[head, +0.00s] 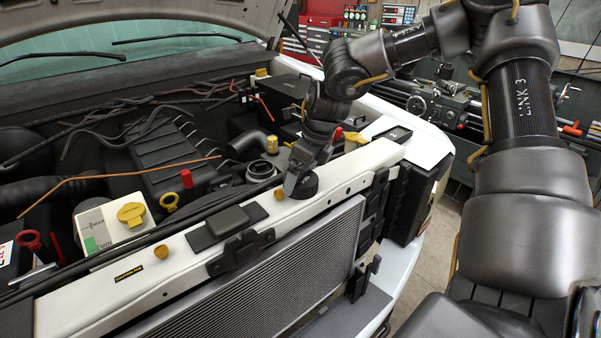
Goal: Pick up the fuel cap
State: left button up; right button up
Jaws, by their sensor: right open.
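A black round cap (304,187), which looks like the fuel cap, sits on the white front crossmember (205,240) of the engine bay. My right gripper (297,183) comes down from the upper right, with its fingers at the cap. It is open. The fingers hide part of the cap, and I cannot tell whether they touch it. My left gripper is not in view.
A white reservoir with a yellow cap (131,214) stands at the left. Small yellow knobs (161,251) stick up along the crossmember. The radiator (250,285) lies in front, and loose cables (90,115) run behind. The raised hood (140,12) hangs overhead.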

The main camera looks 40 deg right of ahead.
aim_at(302, 173)
jog(key=shift+s+a, duration=0.1)
jog(key=shift+a, duration=0.05)
jog(key=c, duration=1)
jog(key=shift+o, duration=0.2)
jog(key=shift+r, duration=0.35)
notch_tip(302, 173, up, 2)
jog(key=shift+r+b, duration=0.15)
jog(key=shift+b, duration=0.6)
jog(key=s+r+b, duration=0.6)
jog(key=s+r, duration=0.4)
jog(key=s, duration=0.4)
jog(key=shift+a, duration=0.2)
